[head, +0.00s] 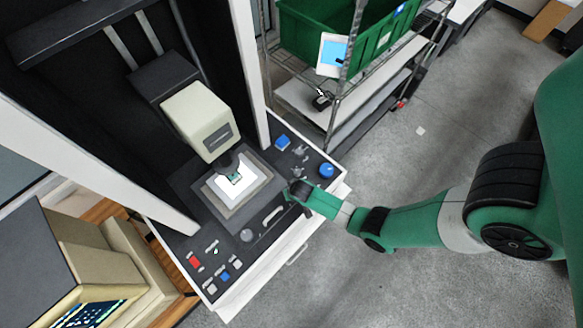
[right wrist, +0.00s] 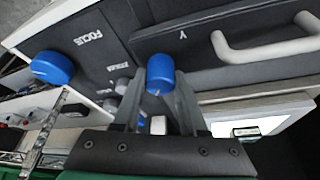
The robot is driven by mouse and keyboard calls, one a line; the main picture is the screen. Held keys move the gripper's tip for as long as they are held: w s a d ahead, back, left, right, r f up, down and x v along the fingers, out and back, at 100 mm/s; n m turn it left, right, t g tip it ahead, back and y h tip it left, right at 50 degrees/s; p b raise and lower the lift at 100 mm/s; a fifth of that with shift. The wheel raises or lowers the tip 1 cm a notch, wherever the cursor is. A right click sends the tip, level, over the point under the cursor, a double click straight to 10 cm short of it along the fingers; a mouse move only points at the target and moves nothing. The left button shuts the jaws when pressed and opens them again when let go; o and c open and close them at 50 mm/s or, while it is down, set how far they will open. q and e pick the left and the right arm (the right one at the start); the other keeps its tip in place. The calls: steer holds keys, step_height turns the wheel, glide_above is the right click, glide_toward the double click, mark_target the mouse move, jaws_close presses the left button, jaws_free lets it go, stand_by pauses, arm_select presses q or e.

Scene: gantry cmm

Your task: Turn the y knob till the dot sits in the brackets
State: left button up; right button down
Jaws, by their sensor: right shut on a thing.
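The y knob (right wrist: 160,74) is a blue round knob beside a "Y" label in the right wrist view. My right gripper (head: 297,191) is at the front panel of the machine, its two fingers on either side of this knob and shut on it. In the head view the gripper hides the knob. A lit white stage (head: 227,192) with a small piece on it lies under the cream microscope head (head: 198,120). I cannot make out a dot or brackets. My left gripper is not in view.
A blue focus knob (right wrist: 52,68) with a "FOCUS" label stands near the held knob; it also shows in the head view (head: 326,170). A pale handle (right wrist: 265,46) is on the other side. A monitor (head: 88,314) at bottom left is partly cut off. A rack holds a green crate (head: 335,32).

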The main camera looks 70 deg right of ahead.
stand_by(0.4)
steer(key=shift+c, duration=2.2)
jaws_free()
